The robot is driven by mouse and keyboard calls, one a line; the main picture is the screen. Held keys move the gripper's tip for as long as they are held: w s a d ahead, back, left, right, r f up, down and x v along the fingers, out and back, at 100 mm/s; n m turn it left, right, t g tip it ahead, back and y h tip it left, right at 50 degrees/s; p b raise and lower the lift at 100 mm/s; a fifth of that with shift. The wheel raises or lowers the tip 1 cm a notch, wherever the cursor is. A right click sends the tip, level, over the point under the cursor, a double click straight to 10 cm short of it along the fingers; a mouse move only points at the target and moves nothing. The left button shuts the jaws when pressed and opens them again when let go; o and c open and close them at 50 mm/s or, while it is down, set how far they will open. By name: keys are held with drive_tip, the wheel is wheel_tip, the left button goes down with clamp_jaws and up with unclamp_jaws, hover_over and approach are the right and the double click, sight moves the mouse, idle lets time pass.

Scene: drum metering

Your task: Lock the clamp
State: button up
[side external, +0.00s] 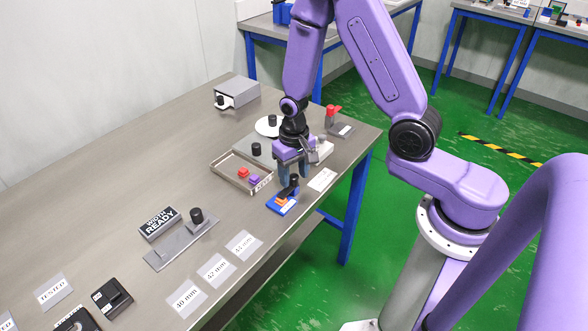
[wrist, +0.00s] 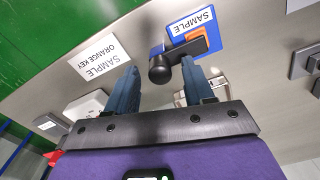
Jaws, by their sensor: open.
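The clamp has a blue base (side external: 283,207) with a SAMPLE label, an orange piece (side external: 281,201) and a black lever (side external: 289,190). It lies near the table's right edge in the side view. In the wrist view the blue base (wrist: 212,22), the orange piece (wrist: 195,35) and the black lever (wrist: 190,47) show at the top. The lever's round knob (wrist: 160,74) lies between my fingertips in that picture. My gripper (side external: 293,174) points down just above the lever end, open, with blue-grey fingers. I cannot tell whether a finger touches the knob.
A tray (side external: 231,182) with red and purple pieces stands left of my gripper. A SAMPLE ORANGE KEY card (wrist: 103,60) lies beside the clamp. A red-topped fixture (side external: 334,119) and a plate with a black knob (side external: 256,149) stand behind. The table's front edge is close.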

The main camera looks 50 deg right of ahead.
sight(294, 176)
drive_tip(key=shift+r, duration=0.1)
wheel_tip(294, 176, up, 17)
idle(0.8)
drive_tip(key=shift+r, duration=0.1)
drive_tip(key=s+a+n, duration=0.1)
drive_tip(key=s+n, duration=0.7)
drive_tip(key=s, duration=0.3)
drive_tip(key=s+a+n, duration=0.2)
drive_tip(key=s+n, duration=0.5)
drive_tip(key=s, duration=0.4)
drive_tip(key=shift+a+r+n, duration=0.15)
drive_tip(key=shift+a+n, duration=0.1)
drive_tip(key=shift+n, duration=0.15)
